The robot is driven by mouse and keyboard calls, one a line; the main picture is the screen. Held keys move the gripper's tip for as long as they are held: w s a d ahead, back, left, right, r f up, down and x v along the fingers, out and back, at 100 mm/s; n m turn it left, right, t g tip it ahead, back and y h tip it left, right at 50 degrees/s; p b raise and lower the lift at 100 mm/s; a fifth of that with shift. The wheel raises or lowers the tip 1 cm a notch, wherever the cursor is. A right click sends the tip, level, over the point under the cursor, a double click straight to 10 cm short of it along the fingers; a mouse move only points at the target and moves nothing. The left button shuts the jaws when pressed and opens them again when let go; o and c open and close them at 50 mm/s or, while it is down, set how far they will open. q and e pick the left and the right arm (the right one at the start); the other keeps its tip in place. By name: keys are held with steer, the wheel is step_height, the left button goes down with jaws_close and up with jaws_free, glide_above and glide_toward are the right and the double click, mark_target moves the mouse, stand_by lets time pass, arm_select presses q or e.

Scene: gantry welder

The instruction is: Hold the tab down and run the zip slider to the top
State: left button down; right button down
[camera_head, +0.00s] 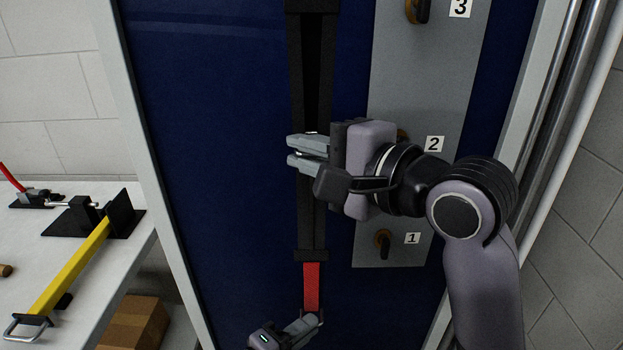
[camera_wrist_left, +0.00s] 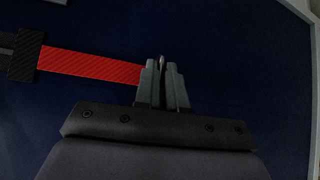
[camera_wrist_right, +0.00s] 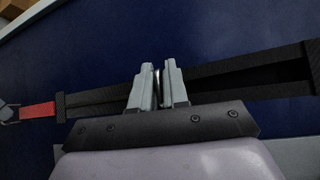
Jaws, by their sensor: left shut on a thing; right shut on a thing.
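The zip is a pair of black tapes (camera_head: 321,225) running up a dark blue panel. Below my right gripper the tapes lie close together; above it they stand apart around a dark gap. My right gripper (camera_head: 293,150) is shut about halfway up the zip, on the slider, which its fingers mostly hide. The right wrist view shows a small metallic bit (camera_wrist_right: 157,74) between the fingers. The red tab (camera_head: 312,286) hangs below the zip's bottom end block. My left gripper (camera_head: 316,319) is shut on the tab's lower end, also seen in the left wrist view (camera_wrist_left: 162,64).
A grey plate (camera_head: 390,90) with numbered hooks 1, 2 and 3 is right of the zip, behind my right arm. A white table (camera_head: 100,285) at left holds a yellow-handled tool (camera_head: 75,265). A cardboard box (camera_head: 135,322) is below. The panel left of the zip is clear.

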steer(key=shift+r, duration=6.85)
steer(key=c, duration=0.8)
jaws_free()
steer(key=shift+s, duration=0.1)
steer(key=shift+o, duration=0.2)
steer(key=v, duration=1.2)
steer(key=shift+s, duration=0.1)
